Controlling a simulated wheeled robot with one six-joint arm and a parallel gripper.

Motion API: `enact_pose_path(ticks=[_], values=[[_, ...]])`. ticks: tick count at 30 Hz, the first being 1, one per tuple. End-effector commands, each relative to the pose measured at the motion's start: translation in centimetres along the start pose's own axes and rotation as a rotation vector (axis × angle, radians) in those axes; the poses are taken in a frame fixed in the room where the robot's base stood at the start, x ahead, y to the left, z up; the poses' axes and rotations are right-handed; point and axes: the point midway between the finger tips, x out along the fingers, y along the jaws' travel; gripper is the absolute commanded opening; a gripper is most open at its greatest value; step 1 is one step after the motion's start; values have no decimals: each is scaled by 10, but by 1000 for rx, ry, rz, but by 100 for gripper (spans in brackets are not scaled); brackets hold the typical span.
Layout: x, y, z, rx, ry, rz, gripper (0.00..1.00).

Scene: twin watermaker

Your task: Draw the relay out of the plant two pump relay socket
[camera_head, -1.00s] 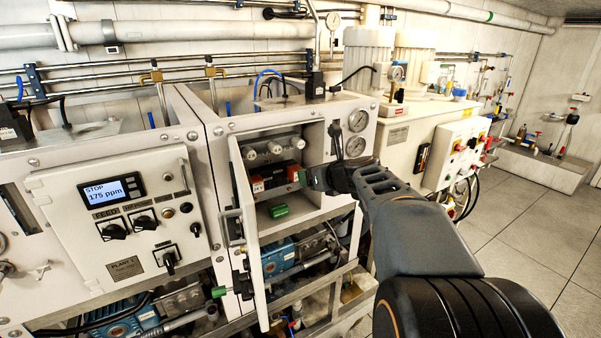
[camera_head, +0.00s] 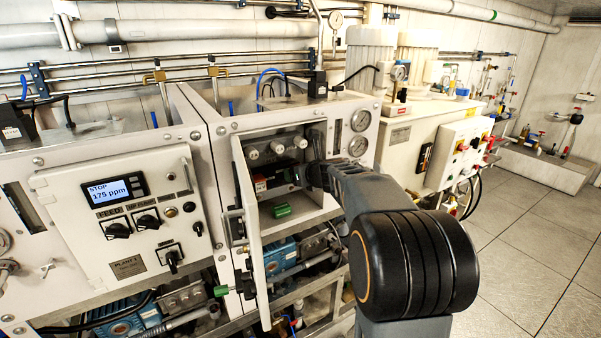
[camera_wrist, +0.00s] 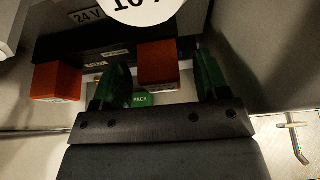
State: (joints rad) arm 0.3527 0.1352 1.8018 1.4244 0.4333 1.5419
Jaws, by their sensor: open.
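An open cabinet holds a dark relay base with two orange-red relays. In the wrist view the left relay (camera_wrist: 57,82) stands clear of my gripper. The right relay (camera_wrist: 158,63) lies between the green fingers of my gripper (camera_wrist: 161,68), which are open on either side of it with gaps showing. I cannot read which socket is plant two's.
The cabinet door (camera_head: 250,225) stands open on the left. A green block (camera_head: 281,210), labelled PACK in the wrist view (camera_wrist: 142,99), lies on the cabinet floor. Gauges (camera_head: 358,146) sit right of the opening.

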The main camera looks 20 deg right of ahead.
Motion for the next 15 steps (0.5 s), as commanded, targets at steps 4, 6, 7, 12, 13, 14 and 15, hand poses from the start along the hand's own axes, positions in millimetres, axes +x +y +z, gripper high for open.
enact_pose_path(ticks=[4,6,7,12,13,14,15], values=[[0,0,0,0,0,0,65],[0,0,0,0,0,0,58],[0,0,0,0,0,0,56],[0,0,0,0,0,1,39],[0,0,0,0,0,1,36],[0,0,0,0,0,0,34],[0,0,0,0,1,1,30]])
